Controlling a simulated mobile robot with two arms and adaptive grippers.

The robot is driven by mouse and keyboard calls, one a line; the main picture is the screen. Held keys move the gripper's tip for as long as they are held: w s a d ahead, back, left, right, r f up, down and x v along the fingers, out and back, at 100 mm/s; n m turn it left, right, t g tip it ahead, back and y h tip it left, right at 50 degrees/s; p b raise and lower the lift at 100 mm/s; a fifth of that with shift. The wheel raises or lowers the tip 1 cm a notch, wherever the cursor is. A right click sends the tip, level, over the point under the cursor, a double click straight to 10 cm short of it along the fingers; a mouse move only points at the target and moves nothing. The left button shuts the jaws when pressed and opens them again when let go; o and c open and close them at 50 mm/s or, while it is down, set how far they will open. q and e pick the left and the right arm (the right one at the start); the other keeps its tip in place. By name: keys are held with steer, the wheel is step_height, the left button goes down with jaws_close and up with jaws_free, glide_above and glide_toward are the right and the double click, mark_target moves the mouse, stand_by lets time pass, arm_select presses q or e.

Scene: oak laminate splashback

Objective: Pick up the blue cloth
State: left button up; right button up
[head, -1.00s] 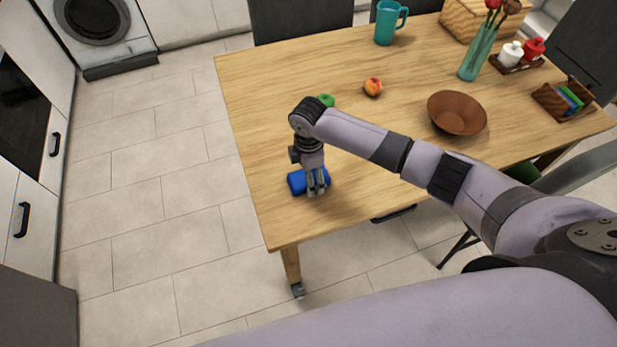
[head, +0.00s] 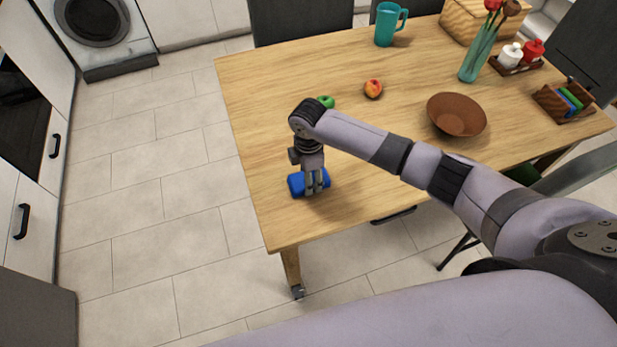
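The blue cloth (head: 296,184) lies as a small folded or rolled bundle near the front left corner of the wooden table (head: 272,135). My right gripper (head: 314,191) points down over the right part of the cloth, its fingers at the cloth. The fingers cover part of the cloth, and whether they press on it is too small to tell. My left gripper is not in view.
A green apple (head: 326,101) and a red-yellow fruit (head: 373,88) lie behind my arm. A brown bowl (head: 457,115), a teal mug (head: 388,24) and a glass vase (head: 478,55) stand farther right and back. The table left of the cloth is clear.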

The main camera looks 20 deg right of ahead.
steer(key=shift+r, duration=0.1)
step_height(320, 180, up, 20)
steer(key=b, duration=0.1)
steer(key=shift+b, duration=0.35)
steer(key=o, duration=0.6)
steer(key=c, duration=0.5)
